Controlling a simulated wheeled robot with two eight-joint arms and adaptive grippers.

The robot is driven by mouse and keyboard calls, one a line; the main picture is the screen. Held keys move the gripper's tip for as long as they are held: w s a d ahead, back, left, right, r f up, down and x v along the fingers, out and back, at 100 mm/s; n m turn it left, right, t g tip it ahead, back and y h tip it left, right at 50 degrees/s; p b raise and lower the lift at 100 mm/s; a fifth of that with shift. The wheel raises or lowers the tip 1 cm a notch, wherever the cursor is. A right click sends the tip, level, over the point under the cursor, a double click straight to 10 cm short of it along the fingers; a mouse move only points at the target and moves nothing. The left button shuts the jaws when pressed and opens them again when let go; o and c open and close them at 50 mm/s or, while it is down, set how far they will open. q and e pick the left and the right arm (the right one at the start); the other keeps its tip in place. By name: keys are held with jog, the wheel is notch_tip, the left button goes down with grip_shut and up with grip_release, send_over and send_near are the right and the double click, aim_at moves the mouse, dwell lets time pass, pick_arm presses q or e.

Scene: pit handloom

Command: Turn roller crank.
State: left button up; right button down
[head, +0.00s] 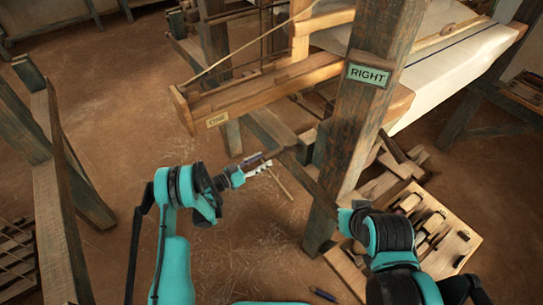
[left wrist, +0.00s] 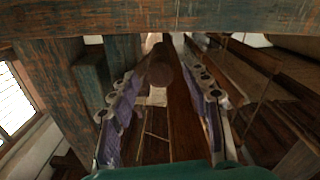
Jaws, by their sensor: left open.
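My left gripper (head: 262,166) is open in the head view, to the left of the post marked RIGHT. In the left wrist view its two fingers (left wrist: 160,72) stand apart. A round-ended brown wooden piece (left wrist: 160,66), which looks like the crank's handle, shows between them near the fingertips. I cannot tell whether either finger touches it. In the head view the handle is small and dark beside the fingertips, and the rest of the crank cannot be made out clearly. My right arm is at the lower right, its gripper not visible.
The thick post (head: 361,115) carries a green RIGHT sign (head: 367,74). A wooden beam (head: 262,92) lies beyond my left gripper. A wooden tray (head: 457,246) with tools is at the lower right. Bare floor (head: 125,115) lies to the left.

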aim_at(272, 155)
pick_arm(q)
jog(key=b+x, duration=0.1)
jog(key=x, duration=0.4)
jog(key=shift+w+d, duration=0.1)
jog(key=shift+d, duration=0.05)
grip_shut()
